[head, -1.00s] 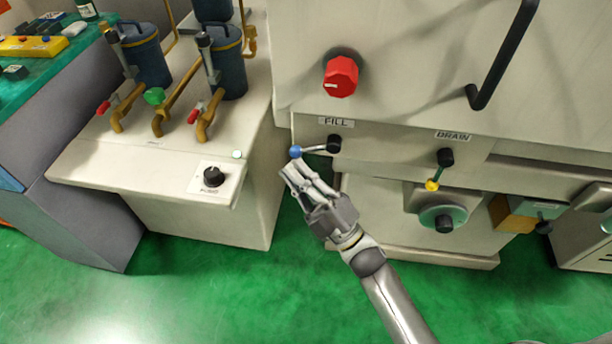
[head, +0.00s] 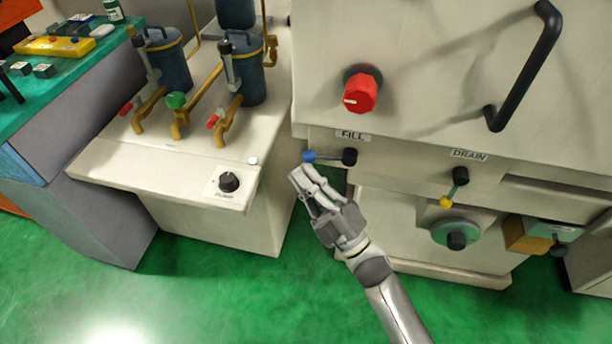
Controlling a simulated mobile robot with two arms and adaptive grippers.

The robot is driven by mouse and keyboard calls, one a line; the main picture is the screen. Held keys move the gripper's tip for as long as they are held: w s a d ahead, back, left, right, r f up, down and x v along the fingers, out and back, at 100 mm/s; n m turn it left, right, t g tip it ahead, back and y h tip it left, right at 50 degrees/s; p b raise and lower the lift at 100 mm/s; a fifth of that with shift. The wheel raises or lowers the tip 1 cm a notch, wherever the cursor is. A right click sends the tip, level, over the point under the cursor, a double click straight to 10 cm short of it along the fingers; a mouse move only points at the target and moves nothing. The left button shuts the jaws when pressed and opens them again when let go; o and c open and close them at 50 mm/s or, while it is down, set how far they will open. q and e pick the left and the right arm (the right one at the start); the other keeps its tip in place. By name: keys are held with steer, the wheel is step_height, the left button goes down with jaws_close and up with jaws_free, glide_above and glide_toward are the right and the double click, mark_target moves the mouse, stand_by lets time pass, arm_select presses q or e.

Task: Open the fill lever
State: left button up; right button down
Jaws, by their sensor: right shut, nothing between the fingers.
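The fill lever (head: 328,157) sits under the FILL label (head: 352,135) on the machine's front. It has a black pivot at its right end and a blue ball tip at its left end, and it lies about level. My right gripper (head: 302,172) is shut and empty, with its fingertips just below and slightly left of the blue ball. A small gap seems to show between them; contact is hard to judge. My left gripper is out of view.
A red knob (head: 361,91) is above the lever. The drain lever (head: 453,188) with a yellow tip hangs to the right. A black handle (head: 527,68) sticks out at upper right. A pale bench (head: 160,165) with blue canisters stands left.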

steer(key=shift+r, duration=0.25)
steer(key=v, duration=1.2)
steer(key=shift+f, duration=0.3)
